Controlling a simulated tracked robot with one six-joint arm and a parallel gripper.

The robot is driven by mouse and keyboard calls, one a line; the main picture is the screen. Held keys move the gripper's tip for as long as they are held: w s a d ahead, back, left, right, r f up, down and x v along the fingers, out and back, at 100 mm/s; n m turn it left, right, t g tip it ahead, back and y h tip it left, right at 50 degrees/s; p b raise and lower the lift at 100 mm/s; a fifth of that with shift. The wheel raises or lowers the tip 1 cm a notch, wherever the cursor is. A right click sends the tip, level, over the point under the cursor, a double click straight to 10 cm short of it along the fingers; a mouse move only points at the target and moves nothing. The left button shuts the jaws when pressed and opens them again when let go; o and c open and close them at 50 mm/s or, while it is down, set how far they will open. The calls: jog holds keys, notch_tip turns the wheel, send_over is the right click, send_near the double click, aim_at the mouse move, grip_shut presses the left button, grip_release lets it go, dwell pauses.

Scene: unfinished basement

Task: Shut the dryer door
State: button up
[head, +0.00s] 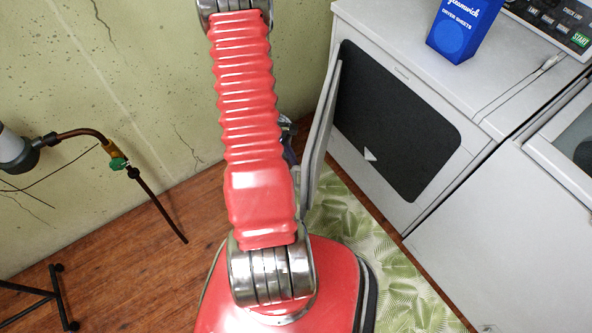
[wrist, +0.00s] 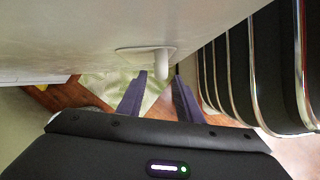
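The white dryer (head: 400,45) stands against the wall at the upper right of the head view, its dark front opening (head: 395,120) uncovered. Its door (head: 322,125) is swung wide open at the opening's left side and shows nearly edge-on. In the wrist view the door's pale face (wrist: 90,35) fills the top, with a short white handle (wrist: 161,63) sticking out. My gripper (wrist: 158,80) is open, its two purple fingers apart below the handle, which lies between their tips in the picture. I cannot tell whether they touch it. In the head view my arm mostly hides my gripper.
A blue dryer sheets box (head: 463,28) stands on the dryer. A white washer (head: 510,210) is to its right. A leafy green mat (head: 345,215) lies before the dryer. A pipe with a green valve (head: 118,162) and a black stand (head: 55,295) are at left.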

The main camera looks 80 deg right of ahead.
jog(key=shift+x, duration=2.5)
jog(key=shift+c, duration=0.5)
grip_shut()
